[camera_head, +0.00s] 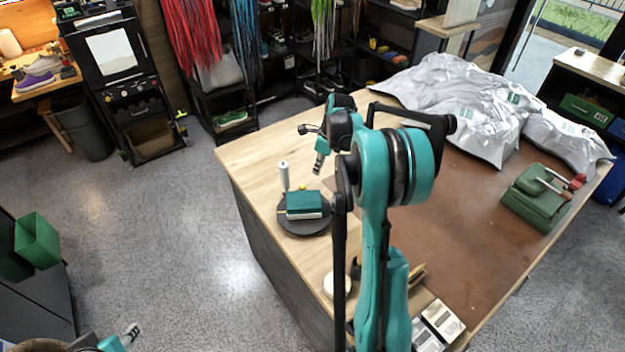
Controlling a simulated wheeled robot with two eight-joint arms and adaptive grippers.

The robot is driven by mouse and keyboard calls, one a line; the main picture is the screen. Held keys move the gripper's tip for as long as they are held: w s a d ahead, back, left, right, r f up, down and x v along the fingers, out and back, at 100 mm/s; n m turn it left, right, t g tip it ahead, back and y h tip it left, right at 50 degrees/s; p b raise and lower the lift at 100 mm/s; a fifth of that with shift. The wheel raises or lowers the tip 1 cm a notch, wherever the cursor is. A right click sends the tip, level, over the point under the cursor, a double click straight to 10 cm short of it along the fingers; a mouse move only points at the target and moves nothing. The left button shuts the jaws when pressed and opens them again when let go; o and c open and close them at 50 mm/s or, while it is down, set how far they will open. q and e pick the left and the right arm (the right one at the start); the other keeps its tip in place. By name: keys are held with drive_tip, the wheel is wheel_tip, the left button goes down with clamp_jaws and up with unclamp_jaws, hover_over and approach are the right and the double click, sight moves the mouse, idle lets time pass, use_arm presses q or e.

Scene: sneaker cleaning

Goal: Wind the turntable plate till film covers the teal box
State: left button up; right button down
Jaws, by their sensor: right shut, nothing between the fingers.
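The teal box (305,202), with a pale lower edge, sits on the dark round turntable plate (303,229) at the table's left edge. A white upright roll (284,177), which looks like the film, stands behind and left of the box. I cannot make out film on the box. My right gripper (318,168) points down above and slightly right of the box, behind it, apart from the box and roll; it is shut and empty. What looks like my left gripper (131,332) is at the bottom left, far from the plate; its finger opening is unclear.
Silver bags (470,100) cover the table's back right. A green case (537,197) lies at the right on a brown mat (450,220). A round white item (329,286) and small boxes (440,322) are near the front. My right arm hides the table's middle.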

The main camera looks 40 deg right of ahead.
drive_tip(key=b+x, duration=0.1)
drive_tip(key=x, duration=0.8)
drive_tip(key=shift+w+f, duration=0.1)
drive_tip(key=shift+f, duration=0.3)
drive_tip(key=shift+w+a+n+b, duration=0.4)
drive_tip(key=shift+n+b, duration=0.1)
drive_tip(key=shift+n, duration=0.3)
